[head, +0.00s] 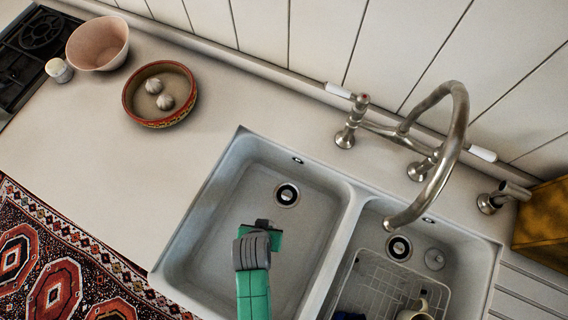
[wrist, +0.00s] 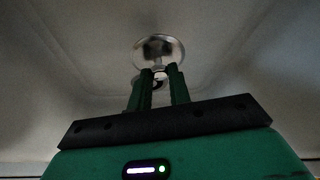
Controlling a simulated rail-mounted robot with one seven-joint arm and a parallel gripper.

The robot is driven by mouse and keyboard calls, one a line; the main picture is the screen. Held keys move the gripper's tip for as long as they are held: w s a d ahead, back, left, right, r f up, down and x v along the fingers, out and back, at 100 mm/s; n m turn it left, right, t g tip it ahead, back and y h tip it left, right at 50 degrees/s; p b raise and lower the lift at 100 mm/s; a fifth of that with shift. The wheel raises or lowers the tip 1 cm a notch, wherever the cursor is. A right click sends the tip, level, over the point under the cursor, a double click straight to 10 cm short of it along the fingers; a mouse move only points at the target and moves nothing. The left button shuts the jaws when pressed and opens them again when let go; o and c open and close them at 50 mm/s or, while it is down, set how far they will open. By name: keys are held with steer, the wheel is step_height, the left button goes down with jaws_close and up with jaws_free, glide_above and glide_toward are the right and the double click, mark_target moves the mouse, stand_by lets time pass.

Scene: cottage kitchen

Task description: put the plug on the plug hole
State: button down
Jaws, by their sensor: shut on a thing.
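My gripper (head: 264,234) reaches down into the left basin (head: 225,205) of a double sink. In the wrist view my fingers (wrist: 160,72) are closed together on a small part of a shiny round metal plug (wrist: 158,48). Its disc shows just past the fingertips, with a dark patch in its middle. In the head view the plug is not clearly made out, hidden at my gripper. The left basin's plug hole (head: 287,194) is a dark ring with a metal rim, uncovered, up and to the right of my gripper. The right basin has another open plug hole (head: 399,248).
A grey disc (head: 434,259) and a wire rack (head: 385,285) with crockery are in the right basin. A curved tap (head: 461,115) rises behind it. The divider (head: 348,220) separates the basins. The left counter (head: 90,140) has a patterned bowl (head: 130,105) and a pink bowl (head: 97,43).

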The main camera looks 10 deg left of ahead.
steer(key=s+d, duration=0.1)
steer(key=d, duration=0.1)
steer(key=s+d, duration=0.2)
steer(key=d, duration=0.1)
steer(key=shift+d+r, duration=0.25)
steer(key=shift+d, duration=0.1)
steer(key=w+b, duration=0.1)
steer(key=w, duration=0.4)
steer(key=w+a+f+b, duration=0.1)
steer(key=w, duration=0.4)
steer(key=w+b, duration=0.1)
steer(key=w, duration=0.4)
steer(key=shift+w+a+f, duration=0.2)
steer(key=shift+a, duration=0.05)
steer(key=shift+s+b+x, duration=0.2)
steer(key=shift+b+x, duration=0.3)
steer(key=shift+x, duration=0.45)
steer(key=shift+s+b+x, duration=0.2)
steer(key=shift+b+x, duration=0.25)
steer(key=shift+x, duration=0.55)
steer(key=c, duration=1.3)
jaws_free()
steer(key=shift+f, duration=0.15)
steer(key=p+v, duration=0.4)
steer(key=v, duration=0.8)
